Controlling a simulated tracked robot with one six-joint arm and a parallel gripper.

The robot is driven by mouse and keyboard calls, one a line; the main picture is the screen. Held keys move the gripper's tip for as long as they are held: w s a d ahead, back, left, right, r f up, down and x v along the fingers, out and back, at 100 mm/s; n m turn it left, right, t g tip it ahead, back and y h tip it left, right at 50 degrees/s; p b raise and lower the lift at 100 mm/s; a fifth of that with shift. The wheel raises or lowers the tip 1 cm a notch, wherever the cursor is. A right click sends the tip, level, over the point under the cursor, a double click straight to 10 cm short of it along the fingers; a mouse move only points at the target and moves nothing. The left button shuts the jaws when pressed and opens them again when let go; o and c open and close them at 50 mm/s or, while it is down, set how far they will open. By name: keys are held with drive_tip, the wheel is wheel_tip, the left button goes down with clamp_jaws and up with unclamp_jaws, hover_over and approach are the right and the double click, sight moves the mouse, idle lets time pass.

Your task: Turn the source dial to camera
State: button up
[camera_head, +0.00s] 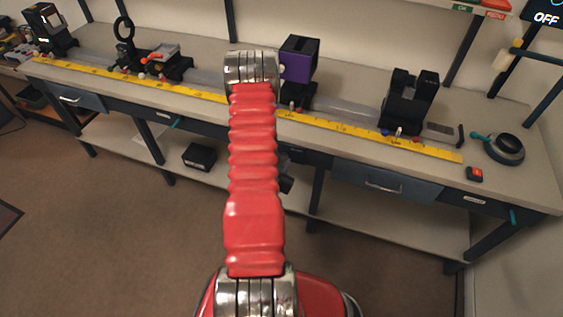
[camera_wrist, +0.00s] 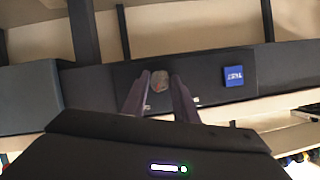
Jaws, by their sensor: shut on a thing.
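In the wrist view, the source dial (camera_wrist: 160,79), a small rounded grey knob with a reddish patch, sits on a dark panel (camera_wrist: 215,66). My gripper (camera_wrist: 160,85) has one dark finger on each side of it and is shut on it. A blue tag (camera_wrist: 239,76) with white lettering, seemingly "TEST", is on the panel to the right of the dial. The dial's pointer and setting are too small to read. In the head view, my red arm reaches to the bench front and hides the dial and most of the gripper.
The bench top (camera_head: 350,92) carries a yellow ruler (camera_head: 190,91), a purple-sided box (camera_head: 299,60), a black holder (camera_head: 408,100) and a round grey device (camera_head: 504,148). A screen (camera_head: 545,18) at top right reads "OFF". A lower shelf (camera_head: 370,218) runs below; the floor in front is clear.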

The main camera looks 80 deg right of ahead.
drive_tip(key=o, duration=1.1)
drive_tip(key=shift+c, duration=0.2)
drive_tip(key=shift+a, duration=0.1)
drive_tip(key=v, duration=0.7)
drive_tip(key=shift+a, duration=0.15)
